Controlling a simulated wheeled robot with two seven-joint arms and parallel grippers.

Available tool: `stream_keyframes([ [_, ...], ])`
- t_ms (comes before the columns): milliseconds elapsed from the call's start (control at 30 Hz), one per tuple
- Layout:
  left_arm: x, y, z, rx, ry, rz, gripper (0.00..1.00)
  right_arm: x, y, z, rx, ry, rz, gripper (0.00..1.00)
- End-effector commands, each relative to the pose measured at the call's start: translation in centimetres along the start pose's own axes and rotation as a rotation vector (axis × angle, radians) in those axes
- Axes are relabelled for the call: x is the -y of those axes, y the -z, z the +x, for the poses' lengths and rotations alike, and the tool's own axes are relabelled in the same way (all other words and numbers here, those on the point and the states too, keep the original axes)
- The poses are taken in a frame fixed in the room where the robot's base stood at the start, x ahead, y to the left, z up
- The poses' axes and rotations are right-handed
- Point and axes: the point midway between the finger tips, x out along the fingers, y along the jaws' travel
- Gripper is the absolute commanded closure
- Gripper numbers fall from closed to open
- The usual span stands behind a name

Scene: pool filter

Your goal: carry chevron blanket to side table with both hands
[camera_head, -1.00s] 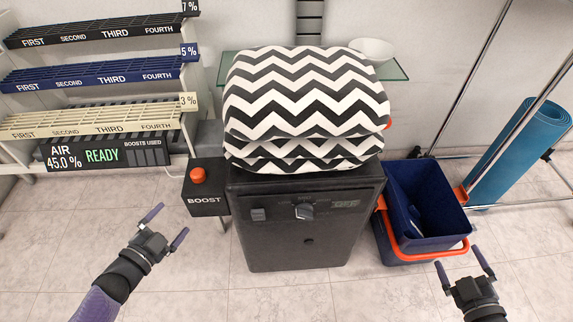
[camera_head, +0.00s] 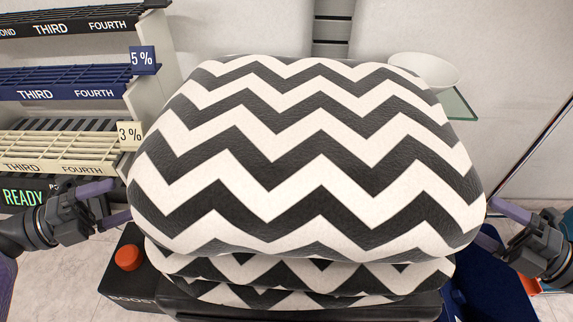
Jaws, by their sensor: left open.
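The chevron blanket (camera_head: 310,165), black and white zigzag and folded in thick layers, rests on a black cabinet (camera_head: 300,310) and fills the middle of the view. My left gripper (camera_head: 114,204) is open at the blanket's left side, its fingers pointing at it. My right gripper (camera_head: 498,224) is at the blanket's right side, its fingers apart and their tips close to the blanket's edge. I cannot tell whether either gripper touches the blanket. I cannot make out a side table in this view.
A black boost box with an orange button (camera_head: 128,258) stands at the lower left, below my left gripper. Labelled racks (camera_head: 60,85) stand at the left. A white bowl (camera_head: 425,70) sits on a glass shelf (camera_head: 458,104) behind the blanket. A blue bin (camera_head: 485,290) is at the lower right.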

Motion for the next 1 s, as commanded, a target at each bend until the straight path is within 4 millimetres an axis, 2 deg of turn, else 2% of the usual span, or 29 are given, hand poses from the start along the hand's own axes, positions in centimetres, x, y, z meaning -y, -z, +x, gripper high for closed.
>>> stream_keyframes([
  [300, 0.1, 0.0, 5.8, -0.002, 0.005, 0.001, 0.00, -0.1, 0.0, 5.8, -0.002, -0.005, 0.000, 0.00],
  [500, 0.0, 0.0, 8.5, -0.001, 0.003, 0.000, 0.00, 0.0, 0.0, 8.5, -0.001, -0.003, 0.001, 0.00],
  [667, 0.0, 0.0, 9.3, 0.000, 0.002, 0.000, 0.00, 0.0, 0.0, 9.3, 0.000, -0.001, 0.000, 0.00],
  [900, 0.0, 0.0, 9.3, 0.000, 0.002, 0.000, 0.00, 0.0, 0.0, 9.3, 0.000, -0.001, 0.000, 0.00],
  [933, 0.0, 0.0, 9.3, 0.000, 0.002, 0.000, 0.04, 0.0, 0.0, 9.3, 0.000, -0.001, 0.000, 0.04],
  [1000, 0.0, 0.0, 9.3, 0.000, 0.002, -0.001, 0.19, 0.0, 0.0, 9.3, 0.000, -0.001, 0.000, 0.19],
])
